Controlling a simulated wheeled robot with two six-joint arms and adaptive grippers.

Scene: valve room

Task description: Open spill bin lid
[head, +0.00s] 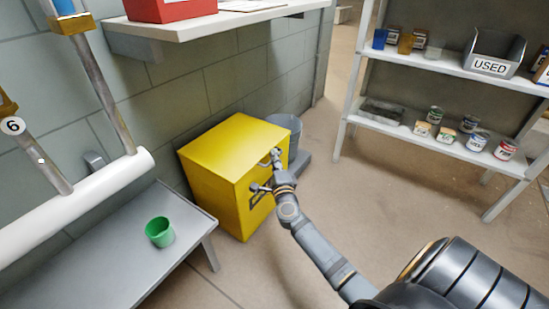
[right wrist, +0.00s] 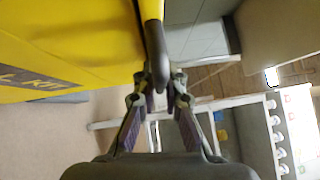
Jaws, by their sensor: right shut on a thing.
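The spill bin is a yellow box (head: 215,190) standing on the floor against the tiled wall. Its lid (head: 235,142) forms the flat yellow top and looks down. A dark label with partly readable lettering (right wrist: 45,82) is on its front in the right wrist view. My right gripper (head: 276,160) is at the upper front edge of the bin. In the right wrist view the fingers (right wrist: 163,82) are shut on a dark bar-like handle (right wrist: 157,62) at the yellow edge. The fingers partly hide the handle in the head view. My left gripper is not in view.
A grey bucket (head: 290,125) stands just behind the bin. A grey bench (head: 120,255) with a green cup (head: 159,232) is at the left. A wall shelf (head: 215,27) overhangs behind the bin. A shelving rack (head: 440,145) holds several cans at the right. Floor between is clear.

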